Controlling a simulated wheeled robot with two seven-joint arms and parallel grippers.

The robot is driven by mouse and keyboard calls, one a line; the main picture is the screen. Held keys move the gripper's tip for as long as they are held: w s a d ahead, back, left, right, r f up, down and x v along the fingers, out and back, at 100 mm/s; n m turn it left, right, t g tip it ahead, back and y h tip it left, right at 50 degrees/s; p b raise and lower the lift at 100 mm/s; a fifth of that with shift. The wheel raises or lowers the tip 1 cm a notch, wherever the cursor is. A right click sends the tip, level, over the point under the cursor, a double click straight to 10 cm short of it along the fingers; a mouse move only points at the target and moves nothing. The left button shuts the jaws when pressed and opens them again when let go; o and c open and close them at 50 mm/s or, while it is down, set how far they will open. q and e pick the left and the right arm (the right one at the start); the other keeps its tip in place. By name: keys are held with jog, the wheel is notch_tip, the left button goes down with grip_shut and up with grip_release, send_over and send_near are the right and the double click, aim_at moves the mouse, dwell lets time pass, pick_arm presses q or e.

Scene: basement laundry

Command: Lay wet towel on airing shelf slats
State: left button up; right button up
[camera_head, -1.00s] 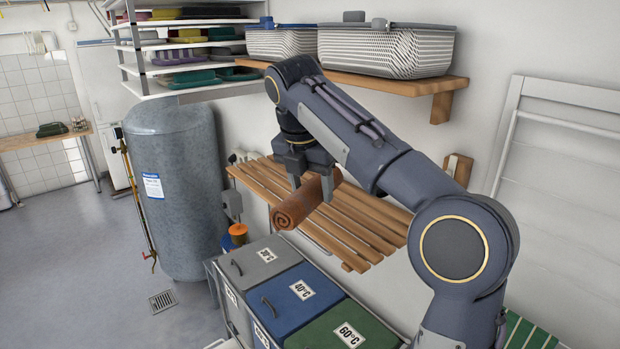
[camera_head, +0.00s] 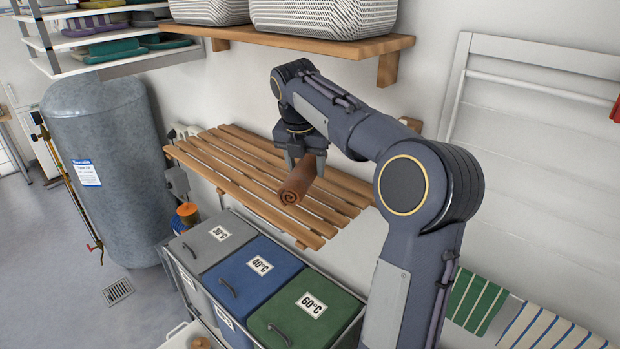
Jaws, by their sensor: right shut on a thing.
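The towel (camera_head: 294,187) is a brown roll with a spiral end facing me. My right gripper (camera_head: 305,168) points down and is shut on it. The towel shows over the right half of the airing shelf slats (camera_head: 232,170); I cannot tell whether it touches them. The airing shelf is a rack of light wooden slats on the wall, and its visible slats are bare. The gripper and the towel hide part of the slats behind them. My left gripper is not in view.
Below the shelf stand lidded bins, grey (camera_head: 213,242), blue (camera_head: 252,275) and green (camera_head: 306,309). A wooden wall shelf (camera_head: 290,45) with white baskets hangs above. A grey tank (camera_head: 105,170) stands at the left. Striped cloths (camera_head: 476,302) hang at the lower right.

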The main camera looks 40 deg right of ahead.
jog(key=shift+d+f, duration=0.45)
jog(key=shift+f, duration=0.1)
jog(key=x, duration=0.3)
jog(key=shift+s+f, duration=0.15)
jog(key=shift+s, duration=0.15)
jog(key=shift+f, duration=0.3)
jog(key=shift+f, duration=0.15)
jog(key=o, duration=1)
